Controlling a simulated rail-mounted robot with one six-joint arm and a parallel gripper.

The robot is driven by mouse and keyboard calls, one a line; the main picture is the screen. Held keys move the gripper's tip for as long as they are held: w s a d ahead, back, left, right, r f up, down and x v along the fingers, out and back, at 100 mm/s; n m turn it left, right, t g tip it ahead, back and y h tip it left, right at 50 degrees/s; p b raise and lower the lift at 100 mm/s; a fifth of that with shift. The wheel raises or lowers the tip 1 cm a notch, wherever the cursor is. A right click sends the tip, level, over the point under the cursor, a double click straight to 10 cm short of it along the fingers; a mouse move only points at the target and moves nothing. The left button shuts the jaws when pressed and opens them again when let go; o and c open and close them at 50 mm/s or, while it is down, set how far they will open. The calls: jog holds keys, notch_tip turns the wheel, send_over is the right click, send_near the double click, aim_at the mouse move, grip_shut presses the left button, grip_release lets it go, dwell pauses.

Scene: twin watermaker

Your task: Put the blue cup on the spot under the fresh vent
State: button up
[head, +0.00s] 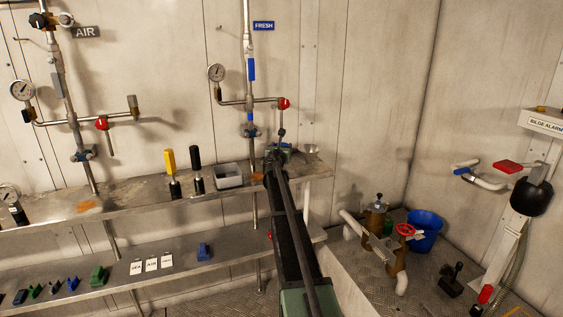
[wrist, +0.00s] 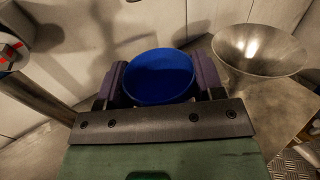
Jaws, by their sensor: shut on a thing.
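The blue cup (wrist: 160,78) is held between the two fingers of my gripper (head: 277,153) in the wrist view, its round rim facing the camera. An orange patch (head: 257,178) shows on the shelf just left of my arm. I cannot tell whether the cup touches the shelf.
A steel funnel-like bowl (wrist: 260,45) stands close right of the cup. A grey tray (head: 229,175) and black and yellow bottles (head: 171,173) stand left on the upper shelf (head: 130,195). A blue bucket (head: 425,230) is on the floor at right.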

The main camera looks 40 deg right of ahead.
notch_tip(320, 180, down, 3)
jog(key=shift+r+b, duration=0.1)
jog(key=shift+b, duration=0.55)
jog(key=shift+r, duration=0.2)
jog(key=shift+f, duration=0.15)
jog(key=o, duration=0.9)
